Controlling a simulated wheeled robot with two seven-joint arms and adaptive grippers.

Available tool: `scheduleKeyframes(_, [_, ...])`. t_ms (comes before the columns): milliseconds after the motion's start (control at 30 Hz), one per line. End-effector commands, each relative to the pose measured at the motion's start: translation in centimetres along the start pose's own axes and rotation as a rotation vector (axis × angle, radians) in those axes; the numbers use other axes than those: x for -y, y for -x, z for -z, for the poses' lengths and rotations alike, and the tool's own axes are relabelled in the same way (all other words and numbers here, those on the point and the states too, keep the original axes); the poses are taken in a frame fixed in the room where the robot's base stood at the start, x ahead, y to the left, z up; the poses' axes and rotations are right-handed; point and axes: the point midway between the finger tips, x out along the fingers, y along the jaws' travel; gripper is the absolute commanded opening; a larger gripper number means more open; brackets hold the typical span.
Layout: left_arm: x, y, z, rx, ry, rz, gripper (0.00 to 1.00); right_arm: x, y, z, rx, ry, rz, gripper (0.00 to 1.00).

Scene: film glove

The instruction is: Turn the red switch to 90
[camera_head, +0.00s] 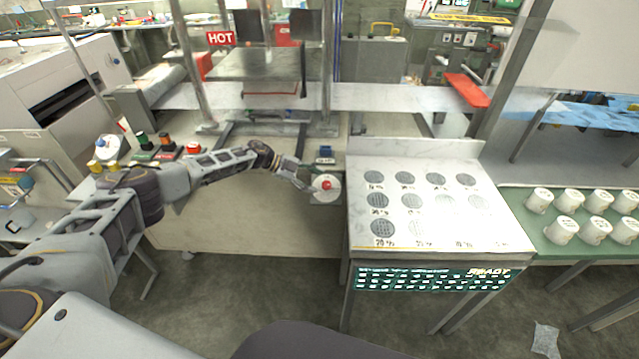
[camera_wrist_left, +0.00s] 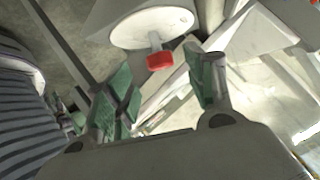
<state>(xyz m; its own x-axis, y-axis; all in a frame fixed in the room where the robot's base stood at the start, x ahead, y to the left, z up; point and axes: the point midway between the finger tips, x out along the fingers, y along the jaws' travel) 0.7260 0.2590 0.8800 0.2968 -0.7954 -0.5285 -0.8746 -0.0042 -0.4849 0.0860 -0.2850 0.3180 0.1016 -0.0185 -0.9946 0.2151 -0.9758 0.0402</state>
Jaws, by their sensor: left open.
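The red switch (camera_head: 326,184) sits on a round white dial (camera_head: 332,193) at the front of the machine, left of the white table. In the left wrist view the red switch (camera_wrist_left: 159,60) stands out from the pale dial disc (camera_wrist_left: 150,27). My left gripper (camera_head: 312,186) reaches in from the left, close to the dial. In the left wrist view its two green-padded fingers (camera_wrist_left: 160,88) are apart, with the red switch beyond and between their tips. I cannot tell whether they touch it. Dial markings are too small to read. My right gripper is not visible.
A white table (camera_head: 430,205) with several dark round discs stands right of the dial, with a "READY" display (camera_head: 432,279) on its front. A blue button (camera_head: 325,152) is just above the dial. Several white cups (camera_head: 565,228) stand on the green surface at right.

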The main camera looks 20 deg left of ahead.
Motion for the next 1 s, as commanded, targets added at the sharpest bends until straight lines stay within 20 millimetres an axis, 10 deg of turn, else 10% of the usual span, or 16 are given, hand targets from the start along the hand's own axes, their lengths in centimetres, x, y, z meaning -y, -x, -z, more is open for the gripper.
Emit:
scheduleKeyframes(500, [0.0,5.6,0.0,0.001,0.0,0.001,0.54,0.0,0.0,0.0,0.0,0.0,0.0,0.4])
scheduleKeyframes(1000, [0.0,6.7,0.0,0.0,-0.001,0.0,0.54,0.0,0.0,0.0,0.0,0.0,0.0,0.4])
